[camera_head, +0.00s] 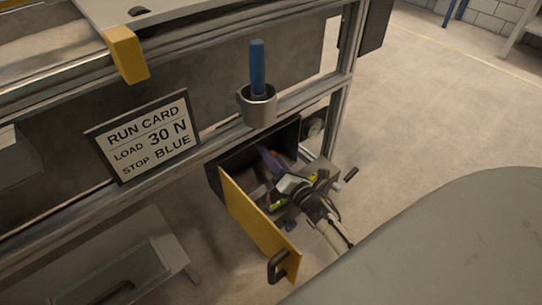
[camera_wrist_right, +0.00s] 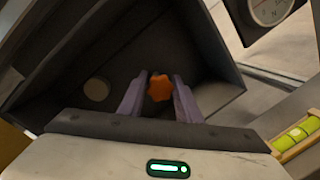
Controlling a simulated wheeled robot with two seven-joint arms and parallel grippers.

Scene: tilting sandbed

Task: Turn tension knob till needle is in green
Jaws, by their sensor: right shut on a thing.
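The orange lobed tension knob (camera_wrist_right: 160,88) sits inside a dark open box (camera_head: 214,180), whose inside wall also shows in the right wrist view (camera_wrist_right: 215,72). My right gripper (camera_head: 268,158) reaches into the box. In the right wrist view its two purple fingers (camera_wrist_right: 160,80) are shut on the knob, one on each side. In the head view the knob is hidden. A round dial gauge (camera_head: 315,128) is beside the box; in the right wrist view the dial (camera_wrist_right: 268,10) is cut off at the top. I cannot make out the needle's position against any green. My left gripper is not in view.
The box's yellow door (camera_head: 250,222) stands open beside my right arm. A cup (camera_head: 258,108) with a blue-handled tool (camera_head: 257,68) is on the rail above. A run card (camera_head: 145,138) reads load 30 N, stop blue. A yellow-green level vial (camera_wrist_right: 298,134) is at right.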

